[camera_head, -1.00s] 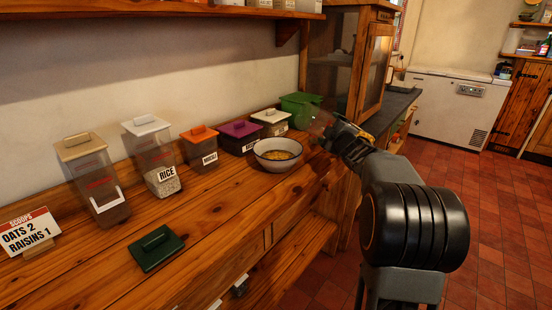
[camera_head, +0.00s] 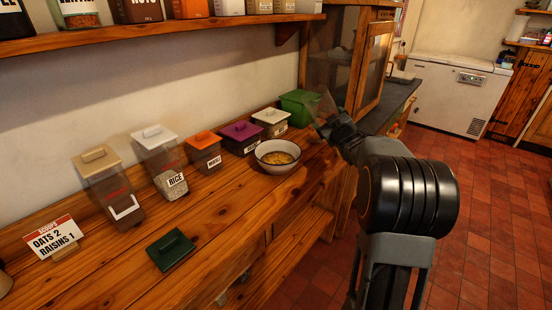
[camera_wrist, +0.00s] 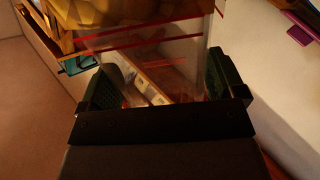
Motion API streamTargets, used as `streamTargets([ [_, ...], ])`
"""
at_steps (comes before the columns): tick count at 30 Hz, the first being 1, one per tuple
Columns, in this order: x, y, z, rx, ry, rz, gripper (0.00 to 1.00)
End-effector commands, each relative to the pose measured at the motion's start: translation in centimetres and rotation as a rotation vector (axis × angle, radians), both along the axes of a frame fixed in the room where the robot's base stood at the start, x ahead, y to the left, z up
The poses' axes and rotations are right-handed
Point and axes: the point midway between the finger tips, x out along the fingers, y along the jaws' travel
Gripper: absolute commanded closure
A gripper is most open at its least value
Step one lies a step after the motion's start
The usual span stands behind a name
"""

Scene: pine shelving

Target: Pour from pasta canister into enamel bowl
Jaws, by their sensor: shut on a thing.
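The pasta canister (camera_head: 322,106) is a clear box, held above the counter right of the bowl. In the wrist view the clear canister (camera_wrist: 165,55) with red bands lies between my fingers, with yellow pieces in its far end. My gripper (camera_head: 338,128) is shut on it; both dark green fingers of my gripper (camera_wrist: 163,85) show at its sides. The canister's exact tilt is hard to tell. The white enamel bowl (camera_head: 277,168) with a dark rim stands upright on the counter, left of and below my gripper. Yellow-orange contents lie in it.
Lidded canisters line the wall, including rice (camera_head: 172,183) and an orange-lidded one (camera_head: 205,155). A green lid (camera_head: 171,250) lies on the counter near a scoops sign (camera_head: 54,237). A green bin (camera_head: 300,103) and a glazed cabinet (camera_head: 342,60) stand behind the bowl.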

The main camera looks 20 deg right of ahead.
Motion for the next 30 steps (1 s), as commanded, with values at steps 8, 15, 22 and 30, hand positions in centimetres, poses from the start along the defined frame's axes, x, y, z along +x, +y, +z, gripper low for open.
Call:
streamTargets([
  [8,0.0,0.2,0.6,0.035,-0.006,0.002,0.57],
  [15,0.1,0.8,1.6,0.255,-0.020,0.001,0.57],
  [22,0.0,1.0,1.3,0.315,-0.024,0.001,0.57],
  [30,0.0,0.5,1.9,0.333,-0.025,0.000,0.57],
])
